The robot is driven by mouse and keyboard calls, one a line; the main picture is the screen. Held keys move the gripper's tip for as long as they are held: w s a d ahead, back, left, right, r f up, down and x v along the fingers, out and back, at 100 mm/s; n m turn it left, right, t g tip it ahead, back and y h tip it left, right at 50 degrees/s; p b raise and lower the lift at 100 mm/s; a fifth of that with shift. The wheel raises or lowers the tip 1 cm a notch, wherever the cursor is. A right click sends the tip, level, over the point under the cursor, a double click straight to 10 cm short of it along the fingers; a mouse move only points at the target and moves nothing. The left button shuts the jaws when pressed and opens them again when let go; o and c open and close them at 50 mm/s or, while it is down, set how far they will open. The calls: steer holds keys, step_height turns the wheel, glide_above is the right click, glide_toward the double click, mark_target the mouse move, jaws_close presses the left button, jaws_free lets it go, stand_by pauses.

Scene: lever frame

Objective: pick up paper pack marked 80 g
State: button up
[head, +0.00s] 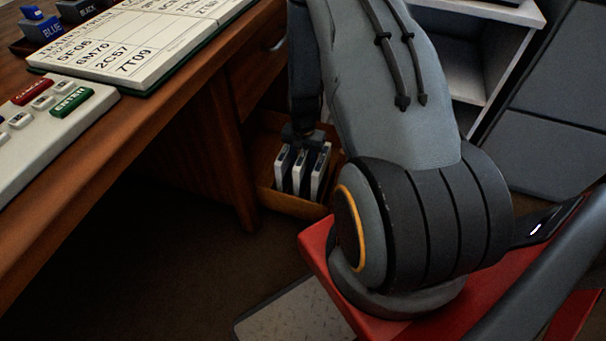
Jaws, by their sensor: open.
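Three white packs with dark sides stand upright side by side in an open brown box (293,206) on the floor: a left pack (281,170), a middle pack (299,172) and a right pack (319,174). I cannot read any marking on them, so I cannot tell which is the 80 g one. My gripper (303,143) is small and dark in this view, pointing down at the tops of the packs. It is open. Whether its fingers touch or straddle a pack cannot be made out.
A wooden desk (180,95) fills the left, bearing a keypad (45,125), a printed chart (135,40) and a blue block (40,27). White shelves (470,60) and dark panels (565,100) stand at right. A pale slab (285,312) lies on the floor.

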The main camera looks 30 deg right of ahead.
jaws_close()
stand_by(1.4)
